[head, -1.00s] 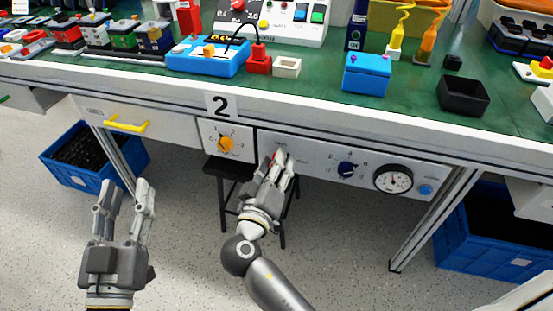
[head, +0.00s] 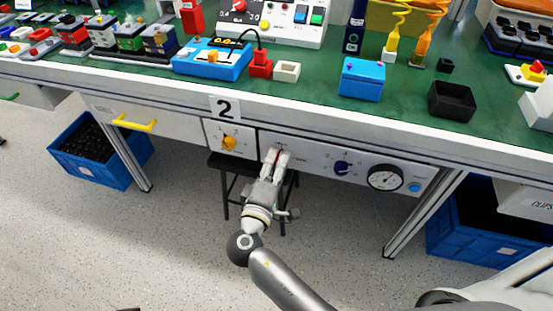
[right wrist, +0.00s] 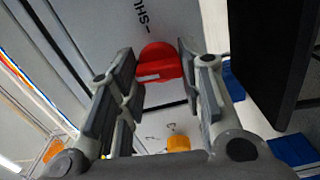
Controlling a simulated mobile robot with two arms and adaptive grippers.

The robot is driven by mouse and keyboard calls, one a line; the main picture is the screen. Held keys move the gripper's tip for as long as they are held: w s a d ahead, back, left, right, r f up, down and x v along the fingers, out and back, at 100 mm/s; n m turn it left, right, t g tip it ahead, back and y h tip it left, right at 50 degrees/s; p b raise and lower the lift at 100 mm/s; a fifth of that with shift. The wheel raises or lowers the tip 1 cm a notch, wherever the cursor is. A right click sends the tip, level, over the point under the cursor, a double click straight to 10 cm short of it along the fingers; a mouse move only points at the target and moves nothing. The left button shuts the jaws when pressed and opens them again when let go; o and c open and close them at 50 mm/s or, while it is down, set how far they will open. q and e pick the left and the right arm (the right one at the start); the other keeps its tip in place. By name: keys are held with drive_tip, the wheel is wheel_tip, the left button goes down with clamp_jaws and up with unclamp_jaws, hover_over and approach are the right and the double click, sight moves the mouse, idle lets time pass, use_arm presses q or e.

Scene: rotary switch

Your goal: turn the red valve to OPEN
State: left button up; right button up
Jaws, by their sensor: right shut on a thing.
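The red valve (right wrist: 160,64) shows in the right wrist view as a red knob with a pale mark, on a light panel. Lettering that reads "SHU", partly cut off, stands beside it. My right gripper (right wrist: 157,68) has its fingers on both sides of the valve and is shut on it. In the head view, my right gripper (head: 279,158) reaches the panel under the bench, and its fingers mostly hide the valve. My left gripper is not in view.
An orange knob (head: 229,143) sits left of the valve on a separate panel. A dark blue knob (head: 343,168) and a round gauge (head: 385,178) are to the right. A black stool (head: 230,172) stands under the bench, behind my right gripper.

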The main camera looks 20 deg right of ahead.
drive_tip(key=shift+r+n+p, duration=0.1)
drive_tip(key=shift+n+p, duration=0.2)
drive_tip(key=shift+n, duration=0.2)
idle(0.3)
drive_tip(key=o, duration=1)
drive_tip(key=shift+o, duration=0.2)
drive_tip(key=v, duration=1.2)
